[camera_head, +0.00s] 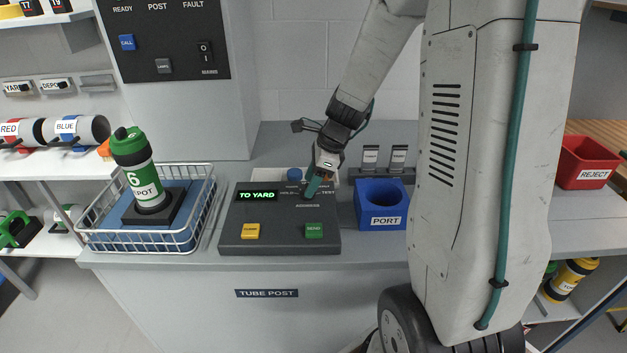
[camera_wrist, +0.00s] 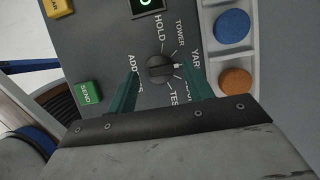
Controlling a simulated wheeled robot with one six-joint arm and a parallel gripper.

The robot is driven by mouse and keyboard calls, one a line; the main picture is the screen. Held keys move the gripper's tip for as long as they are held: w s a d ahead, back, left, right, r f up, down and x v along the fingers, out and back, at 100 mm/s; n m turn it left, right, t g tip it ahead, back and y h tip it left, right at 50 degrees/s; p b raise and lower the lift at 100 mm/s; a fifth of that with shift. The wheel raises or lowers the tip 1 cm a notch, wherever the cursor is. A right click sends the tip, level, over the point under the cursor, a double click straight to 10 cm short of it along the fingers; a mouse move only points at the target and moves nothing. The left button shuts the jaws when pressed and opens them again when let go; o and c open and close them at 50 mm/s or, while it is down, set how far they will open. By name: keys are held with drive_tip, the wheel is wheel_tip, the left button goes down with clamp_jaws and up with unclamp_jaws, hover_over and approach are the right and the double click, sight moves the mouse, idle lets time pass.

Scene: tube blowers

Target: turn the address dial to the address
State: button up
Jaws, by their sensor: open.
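The address dial (camera_wrist: 159,68) is a dark round knob on the grey console (camera_head: 235,228), ringed by white labels including HOLD, TOWER, YARD and TEST. In the wrist view its white pointer faces right, towards the YARD side; part of the labels there is hidden by a finger. The green display (camera_head: 258,195) reads TO YARD. My gripper (camera_wrist: 162,76) is open, with one teal finger on each side of the dial; I cannot tell whether they touch it. In the head view my gripper (camera_head: 313,186) is over the dial area and hides the knob.
On the console are a yellow button (camera_head: 250,231) and a green SEND button (camera_head: 314,230). A wire basket (camera_head: 95,243) with a green-capped tube (camera_head: 138,172) stands left. A blue PORT block (camera_head: 384,221) is close on the right. A red REJECT bin (camera_head: 590,164) is farther right.

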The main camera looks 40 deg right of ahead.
drive_tip(key=shift+w+a+f, duration=0.1)
drive_tip(key=shift+f, duration=0.25)
drive_tip(key=c, duration=1)
drive_tip(key=shift+o, duration=0.2)
drive_tip(key=shift+d, duration=0.2)
drive_tip(key=shift+a, duration=0.1)
